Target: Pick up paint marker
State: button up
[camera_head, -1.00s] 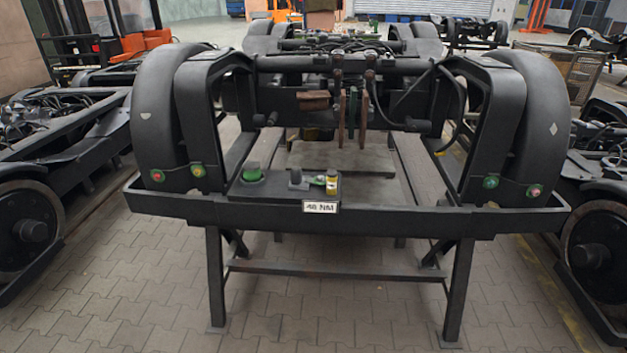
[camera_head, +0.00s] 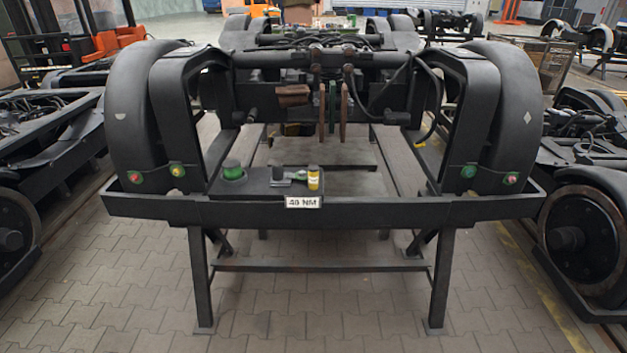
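On the front ledge of the black bogie frame, left of centre, lies a dark plate (camera_head: 256,187) with small items. My gripper is not in view.
The bogie frame's front beam (camera_head: 400,212) spans the view on a black stand with legs (camera_head: 201,280). Paved floor (camera_head: 320,310) in front is clear. Other bogies with wheels stand close at left (camera_head: 15,225) and right (camera_head: 575,238). Black fenders (camera_head: 133,110) rise at both sides.

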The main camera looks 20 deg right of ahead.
aim_at(312, 169)
jog(key=i+l, duration=0.15)
jog(key=i, duration=0.25)
jog(key=i+l, duration=0.1)
jog(key=i, duration=0.35)
jog(key=i+l+u, duration=0.1)
jog(key=i, duration=0.3)
jog(key=i+l, duration=0.2)
jog(key=i, duration=0.2)
